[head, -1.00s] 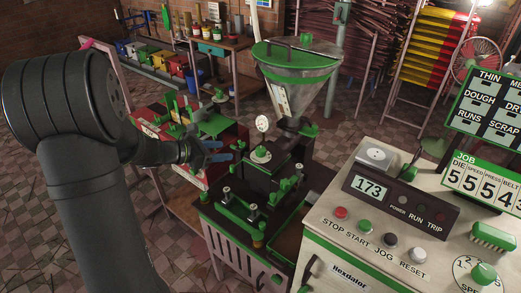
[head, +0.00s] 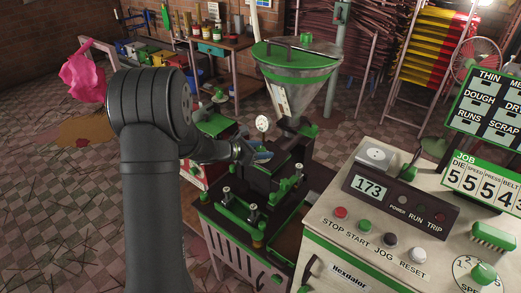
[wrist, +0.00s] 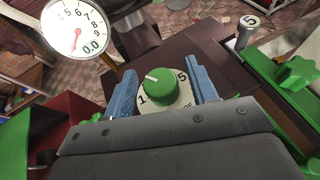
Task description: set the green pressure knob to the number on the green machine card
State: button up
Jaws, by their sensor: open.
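The green pressure knob (wrist: 159,86) sits on a pale round dial (wrist: 180,104) in the wrist view. Its white pointer line points up and left; a 1 shows at the dial's left and a 5 at its right. My gripper (wrist: 164,86) is open, with one blue finger on each side of the knob; I cannot tell whether they touch it. In the head view my gripper (head: 262,154) covers the knob. The green machine card (head: 484,182) is headed JOB, with DIE, SPEED, PRESS and BELT above a row of digits, partly cut off.
A white gauge (wrist: 76,28) stands close to the left finger in the wrist view. A green star-shaped knob (wrist: 298,74) is at the right. The hopper (head: 297,80) rises behind my gripper in the head view. The control console (head: 385,215) stands at the right.

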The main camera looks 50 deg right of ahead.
jog(key=c, duration=1)
jog(key=shift+w+m+g, duration=0.1)
jog(key=shift+m+g, duration=0.3)
jog(key=m+g+y, duration=0.4)
jog(key=m+g, duration=0.1)
jog(key=shift+m, duration=0.3)
jog(key=m+g+y, duration=0.2)
jog(key=m+y, duration=0.1)
jog(key=y, duration=0.1)
jog(key=shift+m, duration=0.3)
jog(key=shift+m+g+y, duration=0.5)
jog(key=shift+m+y, duration=1.1)
jog(key=shift+y, duration=0.5)
